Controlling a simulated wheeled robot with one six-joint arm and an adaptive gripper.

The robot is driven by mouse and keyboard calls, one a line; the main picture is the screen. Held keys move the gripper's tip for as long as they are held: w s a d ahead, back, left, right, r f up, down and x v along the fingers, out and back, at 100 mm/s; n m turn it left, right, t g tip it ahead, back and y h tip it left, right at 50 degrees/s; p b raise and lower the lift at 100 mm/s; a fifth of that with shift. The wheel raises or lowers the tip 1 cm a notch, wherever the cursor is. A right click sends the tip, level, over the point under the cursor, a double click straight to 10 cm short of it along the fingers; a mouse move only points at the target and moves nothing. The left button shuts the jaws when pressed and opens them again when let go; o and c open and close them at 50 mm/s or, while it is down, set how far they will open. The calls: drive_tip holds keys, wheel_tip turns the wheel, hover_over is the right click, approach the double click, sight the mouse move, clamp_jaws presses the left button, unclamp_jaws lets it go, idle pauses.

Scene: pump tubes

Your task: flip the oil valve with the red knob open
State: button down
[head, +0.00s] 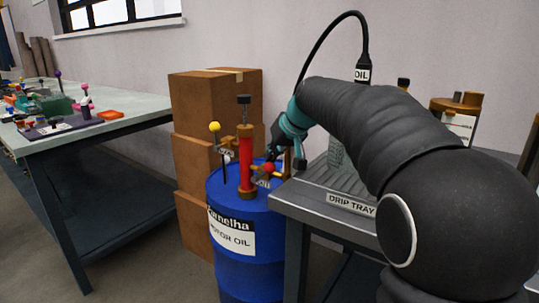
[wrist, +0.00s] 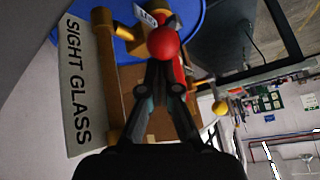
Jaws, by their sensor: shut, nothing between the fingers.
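The red knob (head: 268,168) sits above the blue drum's top, beside the red tube of the pump (head: 246,158). A small tag (head: 263,183) hangs just below it. My gripper (head: 272,152) reaches in from the right, with its fingers at the knob. In the wrist view the red knob (wrist: 163,43) lies straight ahead of my shut fingertips (wrist: 163,66). I cannot tell whether they touch it. The fingers hold nothing. The valve's lever behind the knob is mostly hidden.
A yellow knob (head: 214,127) stands left of the pump. The blue drum (head: 255,275) is beside the drip tray bench (head: 300,205). Cardboard boxes (head: 190,165) stand behind. A SIGHT GLASS sign (wrist: 76,80) is close at the left in the wrist view.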

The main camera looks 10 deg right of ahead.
drive_tip(key=shift+s+d, duration=0.1)
idle(0.3)
drive_tip(key=shift+s+d+r, duration=0.1)
drive_tip(key=shift+s+d, duration=0.3)
drive_tip(key=shift+d, duration=0.1)
drive_tip(key=v, duration=1.2)
drive_tip(key=shift+a, duration=0.1)
